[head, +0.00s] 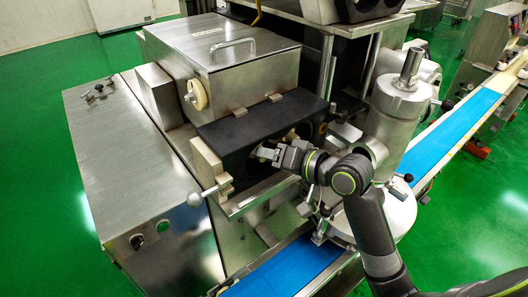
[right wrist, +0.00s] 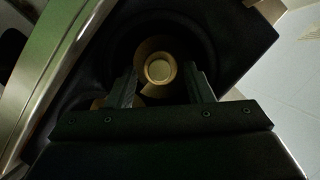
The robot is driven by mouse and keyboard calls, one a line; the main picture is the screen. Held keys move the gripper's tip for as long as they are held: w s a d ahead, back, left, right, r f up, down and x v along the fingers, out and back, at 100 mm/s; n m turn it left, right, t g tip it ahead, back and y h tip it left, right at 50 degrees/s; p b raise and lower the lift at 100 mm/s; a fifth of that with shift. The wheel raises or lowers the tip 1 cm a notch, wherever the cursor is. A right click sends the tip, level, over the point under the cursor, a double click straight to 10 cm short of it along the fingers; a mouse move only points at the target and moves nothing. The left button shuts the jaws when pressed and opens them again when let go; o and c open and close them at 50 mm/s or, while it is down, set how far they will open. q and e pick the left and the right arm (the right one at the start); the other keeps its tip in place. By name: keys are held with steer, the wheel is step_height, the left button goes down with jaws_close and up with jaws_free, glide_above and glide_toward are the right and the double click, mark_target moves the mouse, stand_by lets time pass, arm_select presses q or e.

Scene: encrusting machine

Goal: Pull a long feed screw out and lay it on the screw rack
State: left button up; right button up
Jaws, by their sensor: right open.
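My right gripper (head: 262,153) is in front of the machine's black block (head: 245,125), its tip near a bore in the block's front face. In the right wrist view, my gripper's two fingers (right wrist: 162,78) stand apart. Between and beyond them is the pale round end of a feed screw (right wrist: 160,68), inside the dark bore. I cannot tell how deep it sits; no finger visibly touches it. The screw's length is hidden in the block. My left gripper is not in view. I cannot pick out a screw rack.
A steel lidded hopper (head: 220,50) is behind the black block. A steel cylinder (head: 398,105) stands right of my gripper, close to my right arm. A blue conveyor belt (head: 465,120) passes below and to the right. Green floor (head: 35,150) is open at the left.

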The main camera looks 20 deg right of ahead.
steer(key=shift+w+a+f, duration=0.15)
steer(key=shift+w+a, duration=0.15)
steer(key=shift+w, duration=0.1)
jaws_close()
stand_by(0.4)
